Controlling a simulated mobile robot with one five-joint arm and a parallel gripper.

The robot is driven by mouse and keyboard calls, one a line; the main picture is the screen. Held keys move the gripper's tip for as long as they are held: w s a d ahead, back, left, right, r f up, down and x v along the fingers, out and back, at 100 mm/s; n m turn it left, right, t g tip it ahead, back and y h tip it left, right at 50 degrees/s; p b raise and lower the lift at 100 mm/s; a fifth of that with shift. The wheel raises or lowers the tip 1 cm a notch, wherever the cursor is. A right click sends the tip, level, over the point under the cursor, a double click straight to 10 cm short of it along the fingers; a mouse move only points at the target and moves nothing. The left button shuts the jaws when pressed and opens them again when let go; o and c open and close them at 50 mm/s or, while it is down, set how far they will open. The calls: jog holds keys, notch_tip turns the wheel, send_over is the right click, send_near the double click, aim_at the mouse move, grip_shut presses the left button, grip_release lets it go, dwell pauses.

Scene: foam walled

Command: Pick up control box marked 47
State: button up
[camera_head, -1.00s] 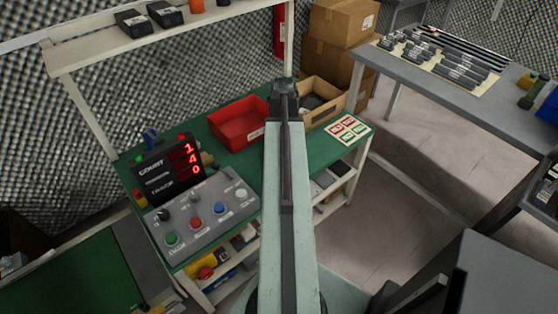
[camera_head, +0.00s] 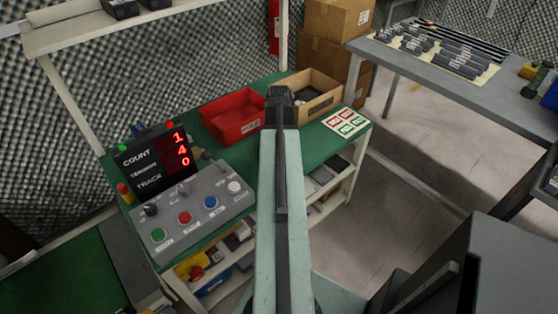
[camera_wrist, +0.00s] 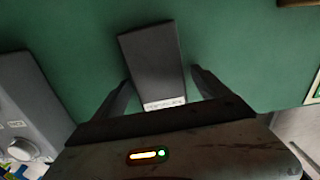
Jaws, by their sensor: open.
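In the wrist view, a dark grey box (camera_wrist: 153,62) lies on the green bench top (camera_wrist: 235,45), with a small pale label strip at its near end. The label is too small to read, so I cannot tell whether it says 47. My gripper (camera_wrist: 162,78) is open, with one finger on each side of the box's near part and gaps showing on both sides. In the head view my gripper (camera_head: 280,95) is at the far end of my arm over the bench, and the box is hidden behind the arm.
A grey button panel (camera_head: 197,208) and a count display (camera_head: 155,160) stand left of my arm. A red bin (camera_head: 233,118) and an open cardboard box (camera_head: 318,83) sit at the bench's back. A label card (camera_head: 346,121) lies to the right. A grey table (camera_head: 440,88) stands further right.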

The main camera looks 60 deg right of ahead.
jog(key=shift+r, duration=0.1)
jog(key=c, duration=1.8)
jog(key=shift+c, duration=0.2)
jog(key=shift+r, duration=0.1)
notch_tip(320, 180, up, 10)
jog(key=p, duration=1)
